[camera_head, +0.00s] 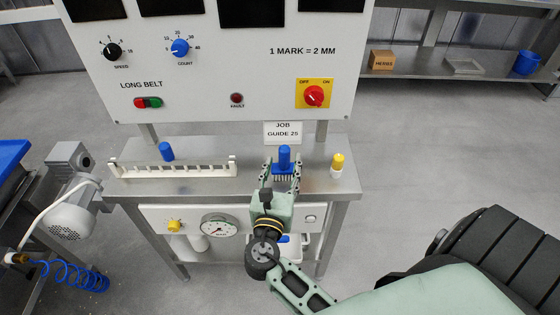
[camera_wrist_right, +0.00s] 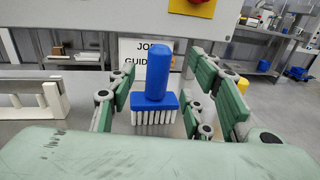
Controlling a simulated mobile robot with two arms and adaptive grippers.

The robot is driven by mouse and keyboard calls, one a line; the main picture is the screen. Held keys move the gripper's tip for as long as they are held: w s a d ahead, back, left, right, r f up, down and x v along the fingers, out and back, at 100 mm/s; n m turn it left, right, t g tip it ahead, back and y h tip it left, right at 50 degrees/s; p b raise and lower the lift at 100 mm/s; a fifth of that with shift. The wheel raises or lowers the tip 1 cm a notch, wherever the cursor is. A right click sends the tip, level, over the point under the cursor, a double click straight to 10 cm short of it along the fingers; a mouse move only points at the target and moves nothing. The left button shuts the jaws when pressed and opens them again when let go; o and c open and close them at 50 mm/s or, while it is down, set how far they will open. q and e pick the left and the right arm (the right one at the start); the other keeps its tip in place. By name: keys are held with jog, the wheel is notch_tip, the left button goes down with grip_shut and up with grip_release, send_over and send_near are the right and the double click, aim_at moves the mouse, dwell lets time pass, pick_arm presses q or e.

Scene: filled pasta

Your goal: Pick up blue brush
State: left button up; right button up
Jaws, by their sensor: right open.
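The blue brush (camera_head: 284,159) stands upright on the steel shelf below the control panel, bristles down, in front of the job guide sign. In the right wrist view the brush (camera_wrist_right: 157,75) has a round blue handle, a wide blue head and white bristles. My right gripper (camera_head: 281,172) is open, with its green fingers on either side of the brush. In the wrist view a gap shows between the brush and each finger. My left gripper is not in view.
A white rack (camera_head: 180,169) with a blue knob-like object (camera_head: 166,151) behind it stands left on the shelf (camera_head: 255,185). A white bottle with a yellow cap (camera_head: 338,163) stands close on the right. The sign (camera_head: 283,132) and panel (camera_head: 200,85) rise behind.

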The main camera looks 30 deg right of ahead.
aim_at(283, 159)
jog(key=x, duration=0.5)
jog(key=shift+w+f+p, duration=0.1)
jog(key=shift+w+p, duration=0.05)
jog(key=shift+p, duration=0.25)
jog(key=shift+a, duration=0.1)
grip_shut()
